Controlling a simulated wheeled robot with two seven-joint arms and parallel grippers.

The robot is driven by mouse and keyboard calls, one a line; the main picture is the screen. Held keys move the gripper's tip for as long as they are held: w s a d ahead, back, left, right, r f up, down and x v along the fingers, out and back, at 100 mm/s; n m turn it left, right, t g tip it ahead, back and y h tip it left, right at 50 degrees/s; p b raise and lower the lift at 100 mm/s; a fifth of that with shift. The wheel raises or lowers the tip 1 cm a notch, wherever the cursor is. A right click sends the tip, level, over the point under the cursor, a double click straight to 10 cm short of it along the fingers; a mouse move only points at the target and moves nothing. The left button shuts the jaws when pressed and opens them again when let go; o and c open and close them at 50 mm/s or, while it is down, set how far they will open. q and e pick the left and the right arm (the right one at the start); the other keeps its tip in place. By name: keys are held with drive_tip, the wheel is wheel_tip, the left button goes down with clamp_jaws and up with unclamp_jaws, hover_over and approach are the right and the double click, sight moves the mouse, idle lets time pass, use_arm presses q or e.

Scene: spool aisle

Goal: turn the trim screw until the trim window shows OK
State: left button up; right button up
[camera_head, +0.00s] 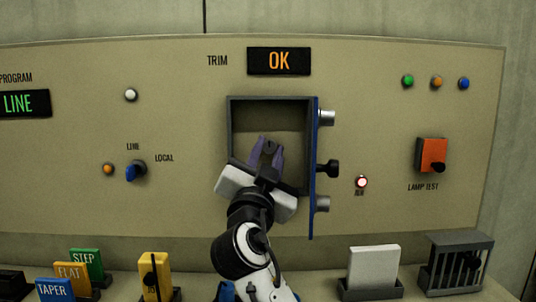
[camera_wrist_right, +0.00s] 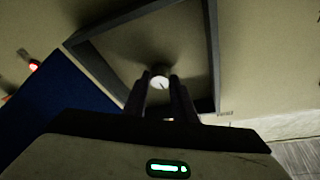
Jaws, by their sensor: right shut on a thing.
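The trim window (camera_head: 279,61) shows OK in orange letters on black. Below it is an open recess in the panel, with a dark frame (camera_head: 232,125) and its blue-edged door (camera_head: 314,200) swung out on the right. My right gripper (camera_head: 267,150) reaches into the recess from below and is shut on the trim screw. In the right wrist view the pale round head of the trim screw (camera_wrist_right: 159,77), with a dark mark, shows at the fingertips (camera_wrist_right: 160,92). The fingers partly hide the screw in the head view. My left gripper is not in view.
The open door carries a black knob (camera_head: 328,168). A lit red lamp (camera_head: 362,182) and an orange lamp test switch (camera_head: 432,155) are to the right. Coloured tags (camera_head: 87,264), a yellow block (camera_head: 155,275) and a white block (camera_head: 375,266) stand along the ledge.

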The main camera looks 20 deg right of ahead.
drive_tip(key=shift+f, duration=0.2)
drive_tip(key=o, duration=1)
drive_tip(key=shift+o, duration=0.2)
drive_tip(key=shift+r, duration=0.1)
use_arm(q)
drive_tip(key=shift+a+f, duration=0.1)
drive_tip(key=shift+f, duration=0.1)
use_arm(e)
drive_tip(key=shift+s+a+f, duration=0.15)
drive_tip(key=shift+s+f, duration=0.05)
drive_tip(key=shift+s, duration=0.1)
use_arm(q)
drive_tip(key=b, duration=0.1)
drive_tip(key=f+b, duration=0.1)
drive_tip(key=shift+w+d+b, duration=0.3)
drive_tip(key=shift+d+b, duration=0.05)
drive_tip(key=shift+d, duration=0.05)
use_arm(e)
drive_tip(key=v, duration=0.9)
drive_tip(key=shift+s, duration=0.3)
